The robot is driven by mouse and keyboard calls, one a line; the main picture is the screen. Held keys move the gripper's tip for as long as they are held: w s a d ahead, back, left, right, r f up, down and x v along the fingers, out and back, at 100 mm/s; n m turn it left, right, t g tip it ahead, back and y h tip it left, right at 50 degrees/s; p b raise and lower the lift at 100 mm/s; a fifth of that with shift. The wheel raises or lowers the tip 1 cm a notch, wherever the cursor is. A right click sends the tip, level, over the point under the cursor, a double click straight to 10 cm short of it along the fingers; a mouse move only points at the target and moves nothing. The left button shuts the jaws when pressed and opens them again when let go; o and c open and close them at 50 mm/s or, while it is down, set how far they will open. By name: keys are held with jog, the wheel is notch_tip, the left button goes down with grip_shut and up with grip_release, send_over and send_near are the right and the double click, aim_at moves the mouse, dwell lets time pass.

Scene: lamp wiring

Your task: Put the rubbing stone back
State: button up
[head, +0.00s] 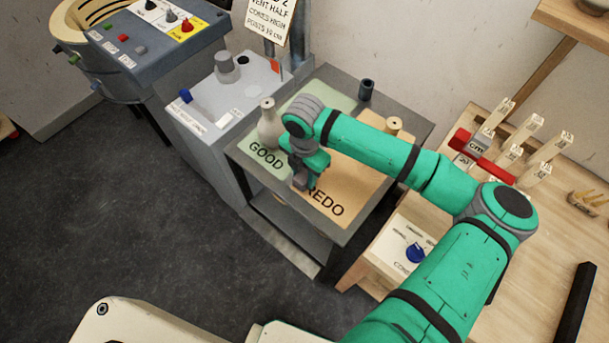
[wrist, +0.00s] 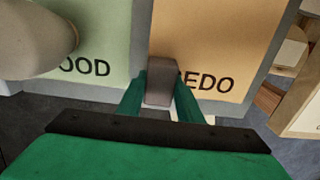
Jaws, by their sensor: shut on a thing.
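The rubbing stone (wrist: 162,82), a small grey-brown block, is between the fingertips of my gripper (wrist: 162,92) in the wrist view. My gripper is shut on it. In the head view my gripper (head: 302,178) points down over the front part of a grey-framed table (head: 240,157), near the line between the green GOOD half (head: 262,153) and the orange REDO half (head: 350,190). The stone hides the first letter of REDO in the wrist view. I cannot tell whether the stone touches the table top.
A pale bottle-like piece (head: 269,130) stands on GOOD, close left of my gripper. A dark cup (head: 366,90) stands at the table's back. A tan-topped piece (head: 394,125) is partly behind my arm. A grey machine (head: 222,95) is left; a wooden bench (head: 540,230) is right.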

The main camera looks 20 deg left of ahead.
aim_at(304, 175)
jog(key=shift+f, duration=0.45)
jog(key=shift+f, duration=0.1)
jog(key=o, duration=1.1)
notch_tip(304, 175, up, 12)
